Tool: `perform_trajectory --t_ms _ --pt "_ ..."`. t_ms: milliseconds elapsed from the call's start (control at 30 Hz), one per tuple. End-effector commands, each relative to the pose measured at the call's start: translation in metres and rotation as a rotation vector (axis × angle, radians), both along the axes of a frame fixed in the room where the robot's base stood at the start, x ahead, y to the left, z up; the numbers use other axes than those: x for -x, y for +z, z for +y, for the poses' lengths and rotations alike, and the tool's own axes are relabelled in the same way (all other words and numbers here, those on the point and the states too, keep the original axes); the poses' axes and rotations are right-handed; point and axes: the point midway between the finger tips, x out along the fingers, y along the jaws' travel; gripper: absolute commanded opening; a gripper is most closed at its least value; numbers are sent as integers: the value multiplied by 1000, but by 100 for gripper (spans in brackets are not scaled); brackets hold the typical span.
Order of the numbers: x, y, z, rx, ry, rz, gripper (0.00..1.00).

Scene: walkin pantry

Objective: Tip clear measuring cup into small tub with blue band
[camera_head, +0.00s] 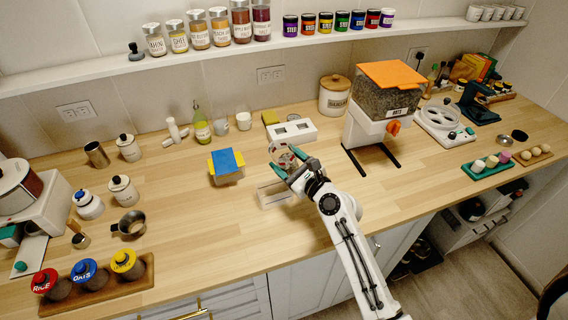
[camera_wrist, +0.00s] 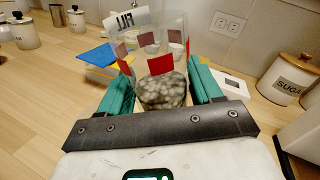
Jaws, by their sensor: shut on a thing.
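My gripper (camera_head: 294,167) is shut on the clear measuring cup (camera_head: 280,152), holding it by its sides near the counter's middle. In the wrist view the cup (camera_wrist: 153,62) stands between the green fingers. It is see-through with red patches, and pale grey-brown pellets lie in its bottom. It looks roughly upright. A small white pot with blue trim (camera_head: 88,206) stands far to the left of the gripper. I cannot tell for sure whether it is the small tub with blue band.
A blue-topped, yellow-edged block (camera_head: 226,166) stands left of the cup. A clear flat piece (camera_head: 272,195) lies just in front. A white two-hole box (camera_head: 292,132) is behind. The orange-lidded dispenser (camera_head: 383,98) stands close on the right. The counter front-left of the gripper is mostly clear.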

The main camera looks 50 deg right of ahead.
Motion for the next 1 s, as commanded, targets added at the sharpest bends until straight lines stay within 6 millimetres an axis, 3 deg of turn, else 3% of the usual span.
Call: perform_trajectory --t_ms 1000 --pt "3 -2 -12 320 -1 79 28"
